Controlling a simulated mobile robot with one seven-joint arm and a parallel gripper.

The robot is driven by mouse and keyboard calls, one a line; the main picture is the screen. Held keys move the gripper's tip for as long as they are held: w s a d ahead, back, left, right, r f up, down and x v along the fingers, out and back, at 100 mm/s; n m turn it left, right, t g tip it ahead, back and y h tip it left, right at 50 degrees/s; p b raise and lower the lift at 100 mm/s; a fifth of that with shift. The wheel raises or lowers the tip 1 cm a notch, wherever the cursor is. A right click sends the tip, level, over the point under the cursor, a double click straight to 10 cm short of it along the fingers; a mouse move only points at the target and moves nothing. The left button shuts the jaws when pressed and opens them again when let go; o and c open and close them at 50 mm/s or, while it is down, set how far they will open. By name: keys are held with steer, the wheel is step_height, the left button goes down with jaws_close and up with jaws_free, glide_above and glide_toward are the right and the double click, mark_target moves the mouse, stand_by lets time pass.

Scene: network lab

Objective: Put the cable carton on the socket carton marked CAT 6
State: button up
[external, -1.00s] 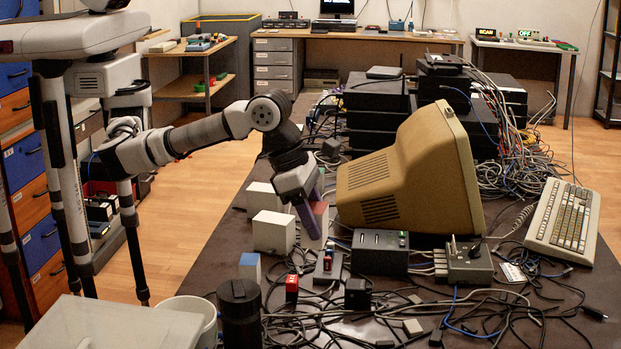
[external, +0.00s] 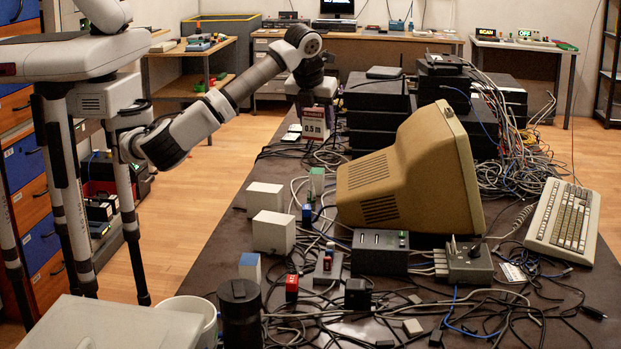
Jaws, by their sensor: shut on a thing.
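My gripper (external: 312,98) hangs down at the far left edge of the dark table and is shut on a white carton with a dark red top band, marked 0.5 m (external: 314,124), which I take to be the cable carton. The carton is upright; whether its bottom touches anything below cannot be told. Plain white cartons (external: 265,199) (external: 273,232) stand nearer on the table's left side. A carton with a green top (external: 317,181) and one with a blue top (external: 250,267) stand near them. No CAT 6 marking can be read, so the socket carton cannot be told apart.
A beige monitor (external: 400,180) stands right of the cartons, with stacked black devices (external: 375,120) behind it. Loose cables cover much of the table (external: 205,275). A dark cylinder (external: 240,312) and a small red block (external: 291,287) are in front. A keyboard (external: 562,220) lies at right.

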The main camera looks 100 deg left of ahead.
steer(key=s+a+n+g+b, duration=0.1)
steer(key=s+a+n+g, duration=0.1)
steer(key=s+a+n, duration=0.5)
steer(key=n+g+h+b, duration=0.1)
steer(key=n+g+b, duration=0.15)
steer(key=n, duration=0.25)
glide_above(261, 185)
steer(key=w+d, duration=0.1)
steer(key=f, duration=1.8)
steer(key=shift+w+d+f, duration=0.2)
steer(key=shift+f, duration=0.2)
steer(key=shift+f, duration=0.1)
steer(key=shift+f+b, duration=0.15)
steer(key=shift+b, duration=0.15)
steer(key=o, duration=1.1)
steer(key=shift+c, duration=0.2)
